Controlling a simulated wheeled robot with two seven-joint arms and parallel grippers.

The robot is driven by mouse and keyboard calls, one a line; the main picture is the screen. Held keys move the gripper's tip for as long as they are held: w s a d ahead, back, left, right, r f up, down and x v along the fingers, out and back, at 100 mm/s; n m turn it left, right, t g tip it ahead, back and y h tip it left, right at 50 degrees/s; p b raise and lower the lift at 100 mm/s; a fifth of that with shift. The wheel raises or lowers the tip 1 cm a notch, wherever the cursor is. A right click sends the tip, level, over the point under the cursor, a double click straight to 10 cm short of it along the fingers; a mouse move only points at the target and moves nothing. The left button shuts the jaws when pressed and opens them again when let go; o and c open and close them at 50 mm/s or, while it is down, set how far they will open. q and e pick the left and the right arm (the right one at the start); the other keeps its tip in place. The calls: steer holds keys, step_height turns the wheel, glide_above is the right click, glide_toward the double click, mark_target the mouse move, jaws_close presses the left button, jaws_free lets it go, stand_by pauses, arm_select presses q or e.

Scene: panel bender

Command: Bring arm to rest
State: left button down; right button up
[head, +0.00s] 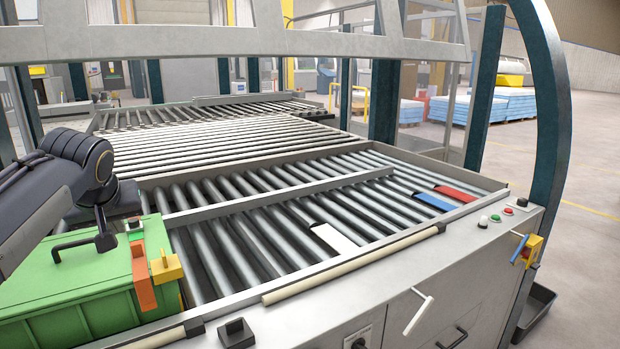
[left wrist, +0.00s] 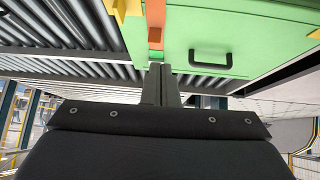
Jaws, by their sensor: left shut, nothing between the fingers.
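My left arm comes in from the left in the head view. Its gripper (head: 105,238) is over the green box (head: 70,285), close to the box's black handle; I cannot tell from this view whether they touch. In the left wrist view the two fingers of my left gripper (left wrist: 160,72) are together with nothing between them. They point toward the green box (left wrist: 260,35), near the orange strap (left wrist: 155,28), with the black handle (left wrist: 210,57) to their right. My right gripper is in neither view.
The roller table (head: 260,225) carries a white piece (head: 333,238), a blue piece (head: 433,202) and a red piece (head: 456,194). A yellow block (head: 166,268) sits at the box's edge. A dark green curved post (head: 553,130) stands at right, with open floor beyond.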

arm_select(q)
steer(key=s+d+f+m+h, duration=0.1)
steer(key=s+d+f+h, duration=0.1)
steer(key=s+d+f, duration=0.3)
steer(key=s+d+f+m+g+h, duration=0.1)
steer(key=s+d+f, duration=0.4)
steer(key=s+f, duration=0.5)
steer(key=s+d+f+m+h, duration=0.2)
steer(key=s+d+f+h, duration=0.2)
steer(key=s, duration=1)
step_height(320, 180, down, 3)
steer(key=shift+s+d+f, duration=0.2)
steer(key=shift+d, duration=0.2)
